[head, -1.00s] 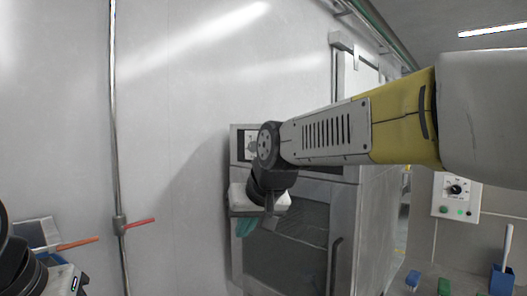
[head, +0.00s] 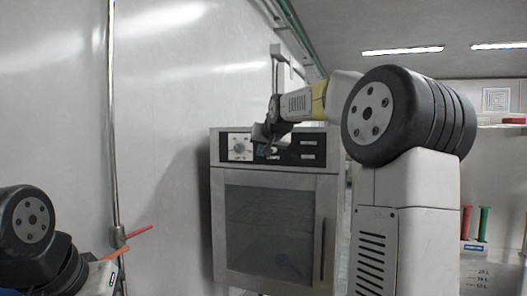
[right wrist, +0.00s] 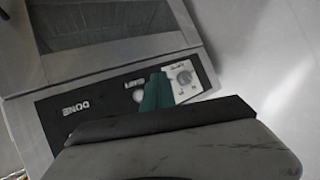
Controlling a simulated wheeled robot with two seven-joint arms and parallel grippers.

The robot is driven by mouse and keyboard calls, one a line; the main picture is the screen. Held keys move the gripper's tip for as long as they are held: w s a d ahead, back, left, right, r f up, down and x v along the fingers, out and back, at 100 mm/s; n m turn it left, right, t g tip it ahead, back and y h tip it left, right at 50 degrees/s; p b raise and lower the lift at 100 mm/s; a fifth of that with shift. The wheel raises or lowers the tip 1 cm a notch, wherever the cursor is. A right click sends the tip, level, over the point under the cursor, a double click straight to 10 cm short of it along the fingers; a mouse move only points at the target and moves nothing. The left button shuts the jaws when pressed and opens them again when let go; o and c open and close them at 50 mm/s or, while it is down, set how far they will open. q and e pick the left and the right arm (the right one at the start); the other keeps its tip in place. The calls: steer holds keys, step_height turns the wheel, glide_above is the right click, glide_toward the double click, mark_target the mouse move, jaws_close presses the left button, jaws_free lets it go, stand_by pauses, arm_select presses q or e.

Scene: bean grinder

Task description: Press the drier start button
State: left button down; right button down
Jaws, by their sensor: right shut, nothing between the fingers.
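The drier (head: 268,230) is a steel cabinet with a dark glass door and a black control panel (head: 310,146) along its top. In the right wrist view the panel (right wrist: 110,107) shows a dial (right wrist: 183,78) and a pale round button (right wrist: 138,96) under a short label I cannot read surely. My right gripper (head: 262,152) is shut and empty in front of the panel, right of the dial in the head view. Its green fingertips (right wrist: 156,91) lie between button and dial, partly covering the button; contact cannot be told. My left gripper's fingers are out of view.
A vertical pipe (head: 112,130) with orange-red handles (head: 140,231) runs along the left wall, near my left arm. A door handle (head: 322,250) stands at the drier's right edge.

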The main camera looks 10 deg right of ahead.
steer(key=w+d, duration=0.5)
steer(key=w, duration=0.2)
steer(key=shift+w, duration=0.15)
stand_by(0.3)
steer(key=shift+w, duration=0.15)
stand_by(1.9)
steer(key=shift+w+d, duration=0.15)
steer(key=shift+w, duration=0.05)
steer(key=shift+w+d, duration=0.25)
steer(key=shift+w, duration=0.1)
stand_by(0.8)
steer(key=shift+s+a, duration=0.45)
steer(key=shift+s, duration=0.25)
steer(key=shift+s+a, duration=0.7)
steer(key=shift+s, duration=0.35)
steer(key=shift+s+a, duration=0.7)
steer(key=shift+s, duration=0.35)
